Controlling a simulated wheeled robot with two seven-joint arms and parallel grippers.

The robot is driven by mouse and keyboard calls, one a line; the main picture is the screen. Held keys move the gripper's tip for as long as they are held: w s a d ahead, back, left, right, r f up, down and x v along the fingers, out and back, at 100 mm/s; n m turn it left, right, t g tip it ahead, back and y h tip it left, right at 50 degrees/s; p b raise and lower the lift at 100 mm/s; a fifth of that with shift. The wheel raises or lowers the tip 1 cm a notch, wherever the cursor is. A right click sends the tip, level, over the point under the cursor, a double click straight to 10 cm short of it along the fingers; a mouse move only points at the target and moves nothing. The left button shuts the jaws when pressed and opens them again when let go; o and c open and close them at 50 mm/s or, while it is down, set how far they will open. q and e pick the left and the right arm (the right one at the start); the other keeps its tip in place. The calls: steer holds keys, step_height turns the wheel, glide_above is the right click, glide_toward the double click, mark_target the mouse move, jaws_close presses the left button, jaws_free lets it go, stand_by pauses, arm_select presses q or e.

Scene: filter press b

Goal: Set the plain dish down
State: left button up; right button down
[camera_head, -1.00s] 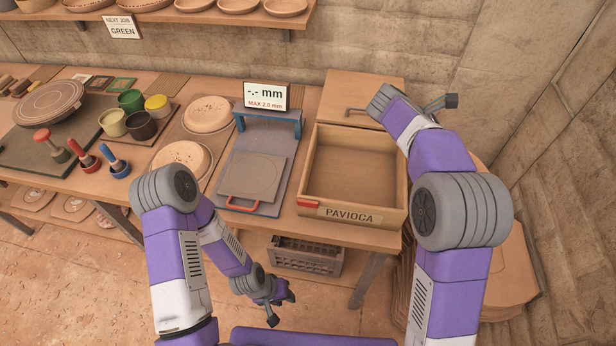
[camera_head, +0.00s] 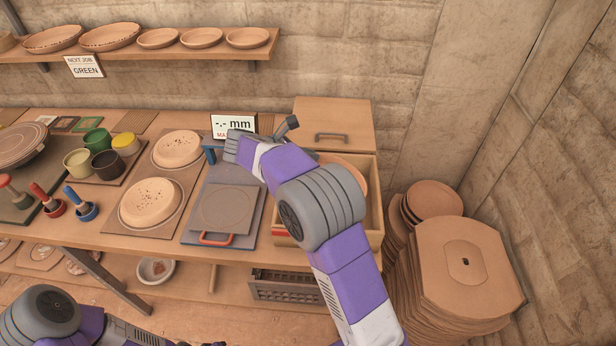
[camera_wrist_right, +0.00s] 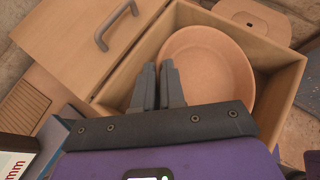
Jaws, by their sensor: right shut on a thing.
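The plain dish (camera_wrist_right: 205,70) is a round, smooth terracotta dish. In the right wrist view it is within the walls of the open wooden box (camera_wrist_right: 282,88). My right gripper (camera_wrist_right: 161,72) is shut on its left rim. I cannot tell whether the dish touches the box floor. In the head view a strip of the dish (camera_head: 350,172) shows inside the box (camera_head: 377,205), behind my right arm, which hides the fingertips and most of the box.
A wooden panel with a handle (camera_head: 335,115) adjoins the box at the back. A blue gauge stand with a plate (camera_head: 222,210) and a display (camera_head: 233,124) stands left of it. Two speckled dishes (camera_head: 150,203) lie farther left. Stacked boards (camera_head: 460,260) stand at the right.

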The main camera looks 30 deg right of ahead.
step_height(320, 180, down, 5)
steer(key=shift+f+b, duration=0.15)
steer(key=shift+b, duration=0.45)
steer(key=c, duration=1.6)
jaws_free()
steer(key=shift+c, duration=0.2)
steer(key=o, duration=0.4)
steer(key=shift+a, duration=0.1)
steer(key=p+v, duration=0.2)
steer(key=v, duration=1)
steer(key=shift+p, duration=0.3)
